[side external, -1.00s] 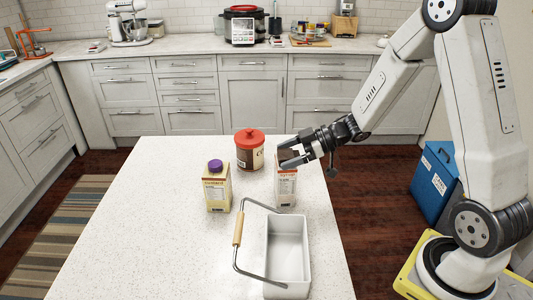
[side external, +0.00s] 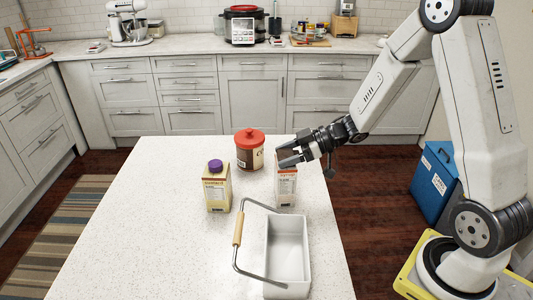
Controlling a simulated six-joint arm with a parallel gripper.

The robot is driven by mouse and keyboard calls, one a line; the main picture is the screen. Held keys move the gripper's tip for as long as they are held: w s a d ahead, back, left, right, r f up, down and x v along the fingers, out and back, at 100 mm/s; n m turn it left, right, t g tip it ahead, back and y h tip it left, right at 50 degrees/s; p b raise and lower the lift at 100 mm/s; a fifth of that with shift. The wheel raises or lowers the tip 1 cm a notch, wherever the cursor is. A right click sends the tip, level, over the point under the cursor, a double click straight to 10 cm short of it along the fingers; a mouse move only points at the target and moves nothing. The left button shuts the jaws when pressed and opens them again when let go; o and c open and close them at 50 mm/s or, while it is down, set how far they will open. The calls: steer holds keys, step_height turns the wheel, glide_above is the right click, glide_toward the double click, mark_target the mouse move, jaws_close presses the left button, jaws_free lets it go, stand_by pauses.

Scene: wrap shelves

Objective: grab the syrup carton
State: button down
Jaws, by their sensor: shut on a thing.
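The syrup carton (side external: 287,190) is a white box with a reddish-brown upper part and small print. It stands upright on the white speckled table (side external: 130,230), right of the middle. My gripper (side external: 287,157) reaches in from the right and is shut on the carton's top. The fingers hide part of the carton's upper end. The carton's base appears to be at the table; I cannot tell if there is a small gap.
A cream carton with a purple cap (side external: 216,187) stands to the left. A brown canister with a red lid (side external: 249,150) stands behind, close to my gripper. A white basket (side external: 305,262) with a raised wire handle (side external: 238,230) is in front. The table's left side is clear.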

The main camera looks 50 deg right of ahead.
steer(key=shift+r, duration=0.25)
steer(key=shift+r, duration=0.75)
steer(key=s+r, duration=1.1)
steer(key=s, duration=0.2)
steer(key=shift+s+a, duration=0.25)
steer(key=shift+s, duration=0.15)
stand_by(0.5)
